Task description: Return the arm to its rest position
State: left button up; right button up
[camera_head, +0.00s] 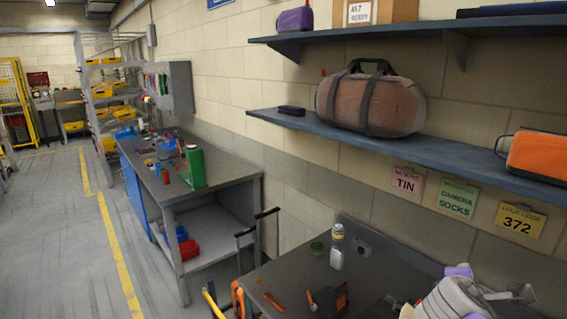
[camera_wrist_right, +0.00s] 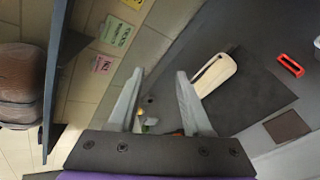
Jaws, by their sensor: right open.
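My right arm, pale grey with purple parts, comes in at the lower right of the head view, over the near bench. Its gripper (camera_head: 522,293) points right, near the wall side of the bench. In the right wrist view the right gripper (camera_wrist_right: 158,73) has its two grey fingers apart. Nothing is held between them; small coloured items show in the gap, farther off and too small to name. My left gripper is not in view.
The near bench (camera_head: 290,272) bears a bottle (camera_head: 337,248) and small tools. Above it a wall shelf (camera_head: 440,150) carries a brown bag (camera_head: 370,103) and an orange case (camera_head: 538,154). A farther bench (camera_head: 225,168) holds a green can (camera_head: 193,167). Open floor (camera_head: 60,240) lies left.

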jog(key=s+a+f+m+g+y, duration=0.1)
jog(key=s+a+f+m, duration=0.3)
jog(key=f, duration=0.4)
jog(key=s+a+f+m+g+y, duration=0.1)
jog(key=s+a+f+m+y, duration=0.3)
jog(key=f, duration=0.5)
jog(key=s+a+f+m+g+y, duration=0.1)
jog(key=s+a+f+m+y, duration=0.2)
jog(key=s+a+f+m, duration=0.2)
jog(key=s+a+f, duration=0.2)
jog(key=a+f, duration=0.2)
jog(key=shift+s+m, duration=0.2)
jog(key=shift+m, duration=0.2)
